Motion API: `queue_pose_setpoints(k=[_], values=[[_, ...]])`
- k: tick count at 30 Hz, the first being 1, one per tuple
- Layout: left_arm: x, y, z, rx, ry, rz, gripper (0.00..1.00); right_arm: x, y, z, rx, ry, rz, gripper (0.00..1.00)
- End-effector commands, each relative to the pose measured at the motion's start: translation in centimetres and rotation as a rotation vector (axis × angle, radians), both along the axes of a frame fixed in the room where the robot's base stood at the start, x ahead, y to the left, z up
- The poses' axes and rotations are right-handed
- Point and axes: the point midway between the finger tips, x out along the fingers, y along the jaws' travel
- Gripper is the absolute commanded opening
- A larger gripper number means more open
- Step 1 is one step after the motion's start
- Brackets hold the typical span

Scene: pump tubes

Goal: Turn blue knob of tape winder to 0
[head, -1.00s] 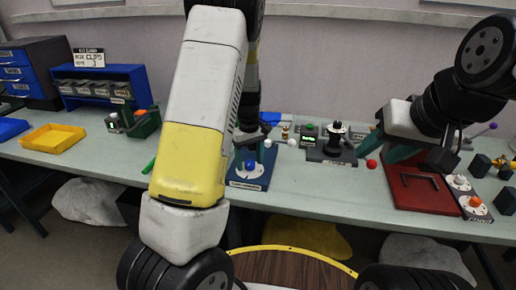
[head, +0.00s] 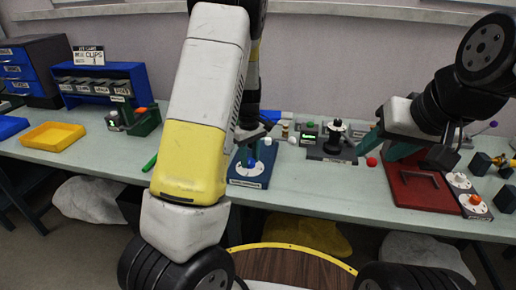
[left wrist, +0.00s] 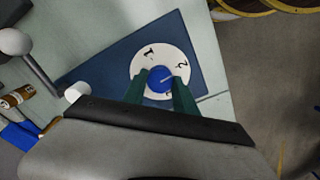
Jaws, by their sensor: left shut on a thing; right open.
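The tape winder's blue base plate (head: 240,180) stands near the table's front edge, partly behind my left arm. In the left wrist view the blue knob (left wrist: 160,79) sits at the centre of a white dial (left wrist: 148,58). Marks 1 and 2 are readable; another mark at the lower side is mostly hidden. A short white line on the knob points toward the 2 side. My left gripper (left wrist: 161,85) has its green fingers on both sides of the knob, shut on it. My right gripper (head: 386,148) is open and empty, above the red tray's left side.
A black-knobbed device (head: 333,150) and a red ball (head: 371,162) stand between the arms. A yellow tray (head: 52,136) is at far left.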

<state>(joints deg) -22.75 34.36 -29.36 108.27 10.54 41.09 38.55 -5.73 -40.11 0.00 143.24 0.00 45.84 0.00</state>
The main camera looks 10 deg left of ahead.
Motion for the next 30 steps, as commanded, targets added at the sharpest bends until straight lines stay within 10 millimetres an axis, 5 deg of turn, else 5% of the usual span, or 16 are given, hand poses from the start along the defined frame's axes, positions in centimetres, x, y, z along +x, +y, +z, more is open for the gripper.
queue_pose_setpoints(k=[14,21,30], values=[[0.05,-0.04,0.06,0.000,-0.001,0.191,0.00,0.00,0.00,0.00,0.000,0.000,0.000,0.46],[0.05,-0.05,0.07,-0.001,-0.001,0.443,0.00,0.00,0.00,0.00,0.000,0.000,0.000,0.46],[0.05,-0.04,0.07,-0.001,-0.001,0.471,0.00,0.00,0.00,0.00,0.000,0.000,0.000,0.46]])
